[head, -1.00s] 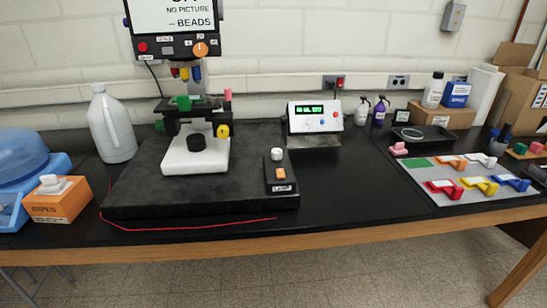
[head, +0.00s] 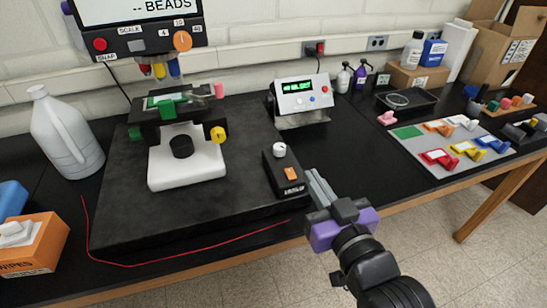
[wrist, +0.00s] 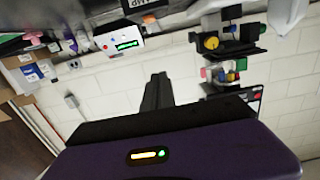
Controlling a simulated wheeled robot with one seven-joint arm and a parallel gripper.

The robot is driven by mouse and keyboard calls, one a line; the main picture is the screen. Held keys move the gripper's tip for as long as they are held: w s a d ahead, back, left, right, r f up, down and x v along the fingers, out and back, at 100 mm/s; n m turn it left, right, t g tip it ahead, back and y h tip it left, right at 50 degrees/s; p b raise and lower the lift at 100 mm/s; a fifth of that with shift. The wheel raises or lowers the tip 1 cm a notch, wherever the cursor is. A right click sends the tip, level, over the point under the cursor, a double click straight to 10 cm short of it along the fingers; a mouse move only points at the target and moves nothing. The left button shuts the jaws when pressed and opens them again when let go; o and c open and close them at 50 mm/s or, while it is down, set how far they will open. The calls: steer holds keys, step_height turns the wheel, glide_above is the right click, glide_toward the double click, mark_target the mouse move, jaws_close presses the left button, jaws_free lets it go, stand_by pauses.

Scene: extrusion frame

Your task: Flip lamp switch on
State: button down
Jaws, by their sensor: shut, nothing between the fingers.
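The lamp switch is an orange rocker (head: 290,173) on a small black box (head: 284,180) with a white knob (head: 279,149). The box lies at the right end of the dark slab, in front of the grey meter. My gripper (head: 314,176) is shut and empty, just right of the box in the head view; a gap between them cannot be judged. In the wrist view the scene is upside down; my fingers (wrist: 157,90) are together, and part of the box (wrist: 143,6) shows at the top edge. The rocker's on or off position is unclear.
A microscope (head: 190,165) with a screen above stands on the slab (head: 120,215). The grey meter (head: 302,98) is behind the box. A white jug (head: 65,135) and orange wipes box (head: 38,245) are left. A mat with coloured clips (head: 420,155) is right. A red cord (head: 190,255) runs along the front.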

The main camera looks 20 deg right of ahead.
steer(key=shift+s+f+g, duration=0.1)
steer(key=shift+f+g, duration=0.3)
steer(key=shift+f, duration=0.55)
steer(key=p, duration=0.3)
glide_above(292, 177)
steer(key=shift+s+f, duration=0.15)
steer(key=shift+f, duration=0.35)
step_height(292, 177, down, 3)
steer(key=shift+r, duration=0.1)
steer(key=shift+f, duration=0.7)
